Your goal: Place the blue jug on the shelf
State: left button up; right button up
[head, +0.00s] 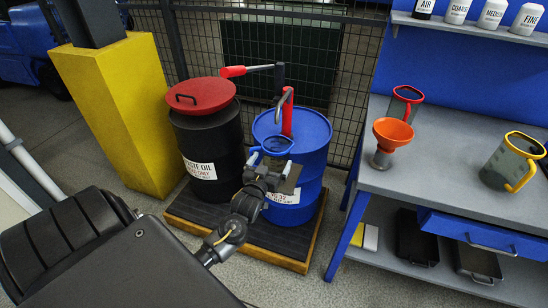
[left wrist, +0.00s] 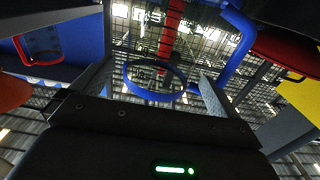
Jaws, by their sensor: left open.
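The blue jug (head: 277,153) has a blue rim and a see-through grey body. In the head view it is in front of the blue drum, under the spout of the red hand pump (head: 287,112). My left gripper (head: 268,170) is at the jug, with its open fingers close to it. In the left wrist view the blue rim of the jug (left wrist: 155,97) shows between the two spread fingers of my left gripper (left wrist: 158,92). I cannot tell whether either finger touches it. The shelf (head: 455,24) is on the blue wall at upper right. My right gripper is not in view.
The black waste oil drum (head: 208,135) stands left of the blue drum (head: 308,145). A yellow post (head: 125,110) is further left. The workbench (head: 440,150) holds an orange funnel (head: 393,132), a red-rimmed jug (head: 405,100) and a yellow-rimmed jug (head: 507,165). Labelled containers occupy the shelf.

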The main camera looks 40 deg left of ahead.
pick_arm(q)
jog(key=v, duration=0.8)
jog(key=s+d+f+m+g+h, duration=0.1)
jog(key=s+d+f+g, duration=0.2)
jog(key=f, duration=0.9)
jog(key=s+d+f+m+g+h, duration=0.15)
jog(key=s+f, duration=0.35)
jog(key=f, duration=0.7)
jog(key=s+d+f+m+g+h, duration=0.15)
jog(key=s+f+g, duration=0.25)
jog(key=f, duration=0.8)
jog(key=s+d+f+g, duration=0.2)
jog(key=s+f, duration=0.3)
jog(key=s, duration=0.4)
jog(key=s+d+f+m+g+h, duration=0.1)
jog(key=s+f, duration=0.4)
jog(key=s, duration=0.5)
jog(key=s+d+f+m+g, duration=0.1)
jog(key=s+f+g, duration=0.3)
jog(key=s, duration=0.5)
jog(key=shift+s+d+f+h, duration=0.3)
jog(key=shift+d+f, duration=0.55)
jog(key=shift+d, duration=0.05)
jog(key=shift+s+g, duration=0.15)
jog(key=shift+g, duration=0.1)
